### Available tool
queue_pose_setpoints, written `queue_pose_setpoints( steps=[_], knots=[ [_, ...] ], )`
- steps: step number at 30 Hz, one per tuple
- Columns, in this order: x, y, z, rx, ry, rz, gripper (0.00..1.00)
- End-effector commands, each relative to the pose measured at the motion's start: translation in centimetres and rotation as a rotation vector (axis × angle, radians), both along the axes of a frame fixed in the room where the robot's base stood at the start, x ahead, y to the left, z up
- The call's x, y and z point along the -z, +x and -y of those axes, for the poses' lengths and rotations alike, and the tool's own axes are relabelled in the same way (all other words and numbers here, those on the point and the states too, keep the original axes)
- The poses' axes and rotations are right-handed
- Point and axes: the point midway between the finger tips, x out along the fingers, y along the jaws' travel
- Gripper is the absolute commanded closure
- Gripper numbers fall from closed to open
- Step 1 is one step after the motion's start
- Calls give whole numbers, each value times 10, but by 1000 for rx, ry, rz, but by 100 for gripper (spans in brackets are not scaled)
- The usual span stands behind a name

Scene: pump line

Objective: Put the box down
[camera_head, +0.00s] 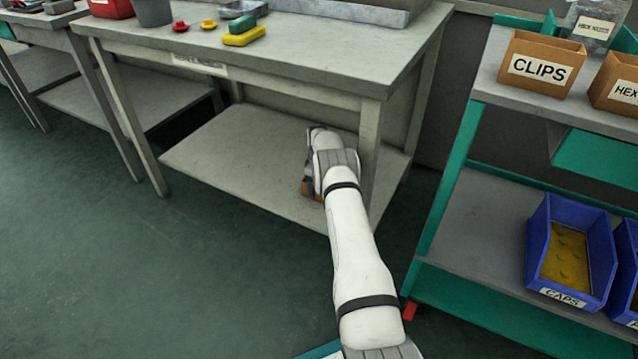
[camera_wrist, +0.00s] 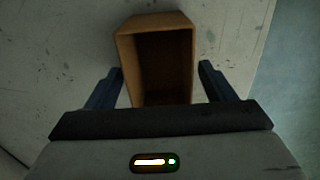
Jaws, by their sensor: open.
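The box is an open-topped orange-brown cardboard box (camera_wrist: 183,22), empty as far as I can see into its dark inside. In the wrist view it stands on the grey surface between the two fingers of my gripper (camera_wrist: 160,90). The gripper is open, with a finger on each side of the box and a gap showing beside the right finger. In the head view my arm reaches onto the lower shelf (camera_head: 235,160) of the grey workbench. Only a small brown part of the box (camera_head: 305,187) shows there, beside my wrist, and the rest is hidden.
The bench top (camera_head: 300,45) is above the shelf, and a bench leg (camera_head: 369,145) stands close to the right of my wrist. A green-framed rack on the right holds a CLIPS box (camera_head: 540,68) and a blue CAPS bin (camera_head: 563,295). The shelf's left part is clear.

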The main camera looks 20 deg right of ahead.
Motion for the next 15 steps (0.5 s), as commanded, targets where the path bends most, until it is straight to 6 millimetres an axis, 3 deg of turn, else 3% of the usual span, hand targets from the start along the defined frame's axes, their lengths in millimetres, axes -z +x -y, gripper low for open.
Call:
queue_pose_setpoints(
  steps=[7,15],
  knots=[
    [-4,0,0,-1,-1,1,24],
    [-55,1,-1,-1,0,1,24]
  ],
)
